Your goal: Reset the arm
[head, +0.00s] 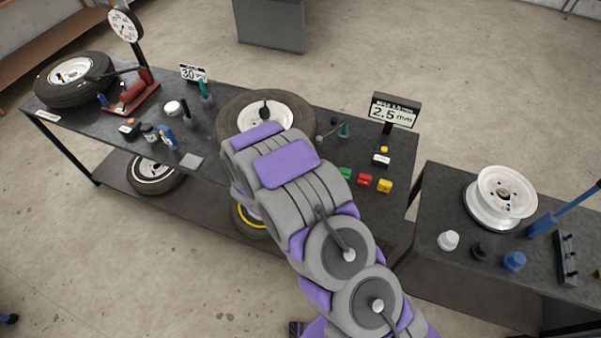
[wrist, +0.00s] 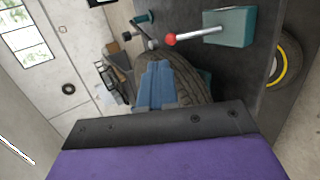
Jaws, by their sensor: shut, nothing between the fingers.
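My arm, grey and purple, reaches up from the bottom of the head view over the long dark bench (head: 60,118). My gripper (wrist: 158,68) shows in the wrist view as blue fingers close together with nothing between them. In the head view the arm hides it. Beyond the fingers in the wrist view is a black tire (wrist: 190,80). In the head view a tire with a white rim (head: 285,112) lies on the bench, partly covered by my arm.
A 2.5 mm sign (head: 393,112) and red (head: 365,180) and yellow (head: 385,186) blocks stand right of my arm. A dial gauge (head: 124,26) and another tire (head: 72,78) are at left. A second bench at right holds a white wheel rim (head: 502,197).

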